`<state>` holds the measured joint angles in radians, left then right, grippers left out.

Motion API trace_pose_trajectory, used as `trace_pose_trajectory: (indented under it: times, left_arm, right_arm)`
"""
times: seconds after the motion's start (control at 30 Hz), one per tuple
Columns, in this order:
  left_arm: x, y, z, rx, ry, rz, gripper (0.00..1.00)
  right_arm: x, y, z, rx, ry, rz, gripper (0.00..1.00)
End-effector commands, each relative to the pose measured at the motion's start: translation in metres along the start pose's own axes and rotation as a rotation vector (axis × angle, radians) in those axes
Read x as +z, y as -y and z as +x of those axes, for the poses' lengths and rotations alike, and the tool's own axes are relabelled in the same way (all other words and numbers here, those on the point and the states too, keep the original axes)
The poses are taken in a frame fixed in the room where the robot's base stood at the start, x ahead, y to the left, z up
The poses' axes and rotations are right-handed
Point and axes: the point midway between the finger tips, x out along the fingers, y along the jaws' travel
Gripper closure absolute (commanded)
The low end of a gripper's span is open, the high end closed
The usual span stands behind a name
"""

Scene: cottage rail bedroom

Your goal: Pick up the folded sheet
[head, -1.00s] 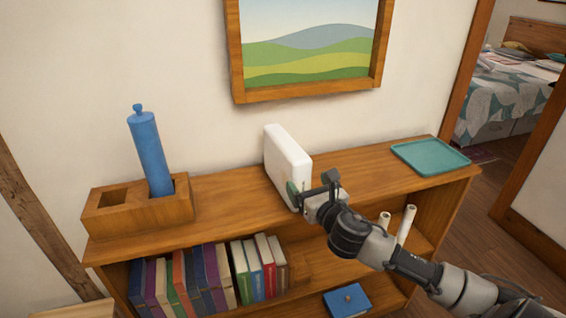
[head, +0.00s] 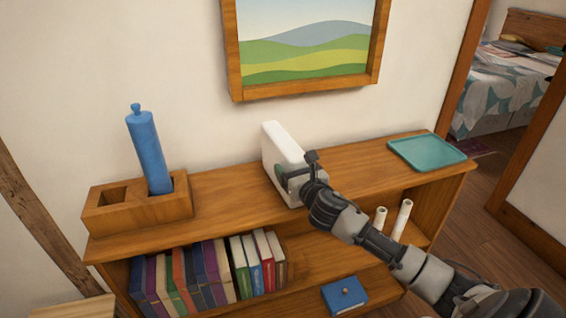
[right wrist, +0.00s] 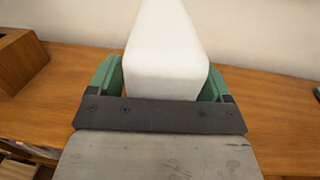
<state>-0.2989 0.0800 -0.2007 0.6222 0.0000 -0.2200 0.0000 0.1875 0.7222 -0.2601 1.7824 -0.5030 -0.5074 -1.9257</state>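The folded sheet (head: 283,150) is a white, slab-like block standing upright on the top of the wooden shelf, below the picture. My right gripper (head: 290,177) is at its near, lower end. In the right wrist view, the sheet (right wrist: 166,55) stands between the two green fingers of the right gripper (right wrist: 163,78), one on each side. The fingers look spread around it, with little room at either side; firm contact is not clear. The sheet still rests on the shelf top. My left gripper is out of view.
A blue cylinder (head: 149,155) stands in a wooden holder (head: 140,214) at the left. A teal tray (head: 427,151) lies at the right end of the shelf top (head: 345,173). Books (head: 205,275), a blue box (head: 345,294) and white rolls (head: 402,218) are on lower levels.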

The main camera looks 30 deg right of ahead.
Motion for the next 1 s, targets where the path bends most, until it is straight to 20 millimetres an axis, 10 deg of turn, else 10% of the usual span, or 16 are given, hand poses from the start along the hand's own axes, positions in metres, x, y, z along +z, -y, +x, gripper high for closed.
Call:
trace_pose_trajectory:
  times: [0.4,1.0]
  left_arm:
    - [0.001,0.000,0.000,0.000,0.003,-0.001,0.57]
    - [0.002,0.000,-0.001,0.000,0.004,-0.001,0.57]
  right_arm:
    - [0.000,0.000,0.000,0.000,0.000,0.000,0.85]
    - [0.036,0.001,0.001,0.001,0.011,-0.003,0.85]
